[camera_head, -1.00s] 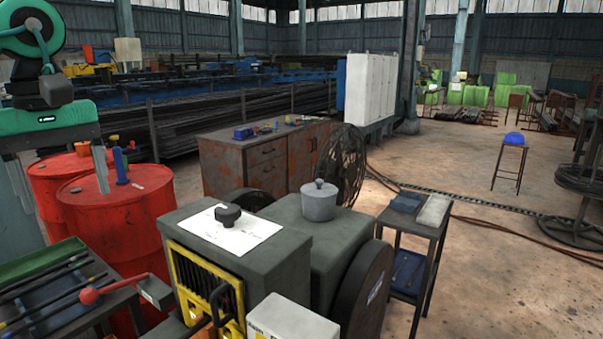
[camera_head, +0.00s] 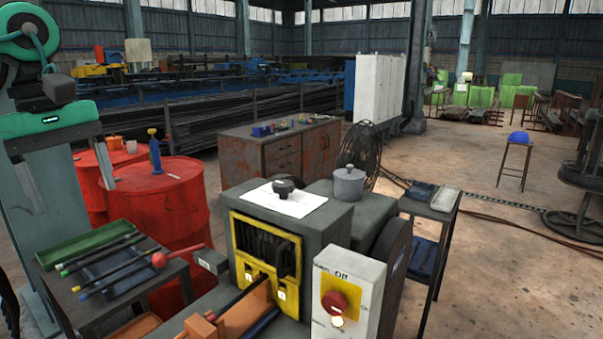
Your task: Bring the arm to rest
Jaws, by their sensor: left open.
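My left gripper (camera_head: 64,166) is at the left of the head view, pointing down. Its two grey fingers are wide apart with nothing between them. It hangs in front of the red drums and above the side table with the green tray. My right gripper is not in view. The grey machine (camera_head: 318,232) stands at the centre with a yellow-framed opening (camera_head: 266,252) and a red-knobbed lever (camera_head: 159,259) at its left. A control box (camera_head: 349,295) with a red knob stands at its front right.
Red drums (camera_head: 180,205) stand behind the side table, which holds a green tray (camera_head: 88,243) and several rods. A rusty cabinet (camera_head: 265,155) and a fan (camera_head: 362,150) stand behind the machine. A small dark table (camera_head: 430,208) is at its right. Open floor lies further right.

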